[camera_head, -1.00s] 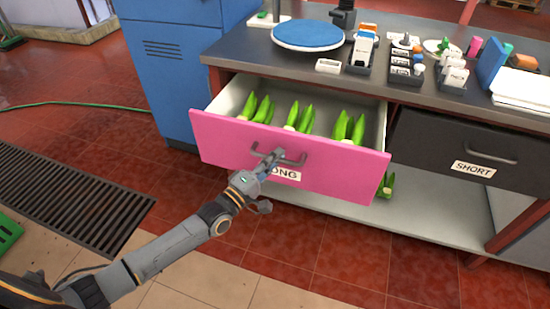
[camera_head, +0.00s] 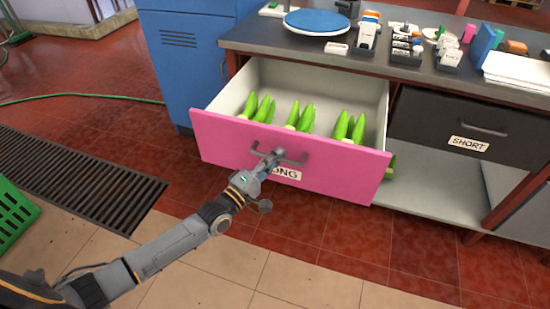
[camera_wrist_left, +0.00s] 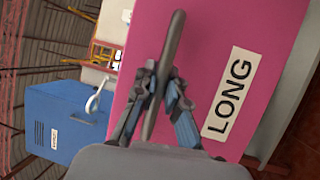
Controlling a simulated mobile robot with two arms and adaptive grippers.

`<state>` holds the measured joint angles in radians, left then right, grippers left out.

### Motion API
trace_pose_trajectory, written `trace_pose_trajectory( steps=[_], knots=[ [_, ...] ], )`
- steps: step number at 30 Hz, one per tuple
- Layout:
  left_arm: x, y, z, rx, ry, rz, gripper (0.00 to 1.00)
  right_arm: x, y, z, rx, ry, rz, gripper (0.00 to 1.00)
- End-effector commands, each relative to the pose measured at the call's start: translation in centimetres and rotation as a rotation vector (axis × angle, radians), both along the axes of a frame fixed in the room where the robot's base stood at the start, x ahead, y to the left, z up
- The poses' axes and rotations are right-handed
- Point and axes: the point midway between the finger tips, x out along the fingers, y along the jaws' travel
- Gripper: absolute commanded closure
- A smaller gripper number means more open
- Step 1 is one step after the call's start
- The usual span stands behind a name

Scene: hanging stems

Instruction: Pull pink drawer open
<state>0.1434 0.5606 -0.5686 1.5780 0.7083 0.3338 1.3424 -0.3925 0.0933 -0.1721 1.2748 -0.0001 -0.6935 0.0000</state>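The pink drawer (camera_head: 325,172) is pulled well out of the bench, with several green stems (camera_head: 303,115) lying inside. Its front carries a grey handle (camera_head: 292,159) and a white label reading LONG, part of which my gripper covers in the head view. My left gripper (camera_head: 270,160) is at the handle's left part. In the left wrist view, its fingers (camera_wrist_left: 155,95) sit on both sides of the handle bar (camera_wrist_left: 168,65) and close on it. The label (camera_wrist_left: 229,95) is fully readable there. My right gripper is not in view.
A dark drawer (camera_head: 440,125) labelled SHORT is shut at the right. A blue cabinet (camera_head: 185,65) stands at the left. The bench top (camera_head: 390,72) holds a blue disc and small containers. A floor grate (camera_head: 70,180) and green crate (camera_head: 12,215) lie left; tiled floor is clear in front.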

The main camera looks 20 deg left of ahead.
Motion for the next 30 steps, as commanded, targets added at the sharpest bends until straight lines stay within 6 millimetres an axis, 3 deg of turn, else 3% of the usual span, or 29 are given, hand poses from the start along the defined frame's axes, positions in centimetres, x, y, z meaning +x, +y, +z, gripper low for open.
trace_pose_trajectory(
  steps=[1, 3, 4, 15, 30],
  knots=[
    [0.0, -0.1, -0.1, 0.0, 0.002, -0.001, 0.8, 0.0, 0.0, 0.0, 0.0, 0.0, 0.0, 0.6],
    [0.0, -0.1, -0.1, 0.0, 0.002, -0.001, 0.66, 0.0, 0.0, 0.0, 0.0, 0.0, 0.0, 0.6],
    [0.0, -0.1, -0.1, 0.0, 0.002, -0.001, 0.64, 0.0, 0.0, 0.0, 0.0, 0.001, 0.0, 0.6],
    [-0.5, 0.3, -0.2, 0.0, 0.003, 0.0, 0.64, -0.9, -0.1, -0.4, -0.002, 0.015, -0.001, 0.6],
    [-9.0, 4.1, -1.9, 0.001, 0.005, -0.001, 0.64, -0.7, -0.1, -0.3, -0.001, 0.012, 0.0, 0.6]
  ],
)
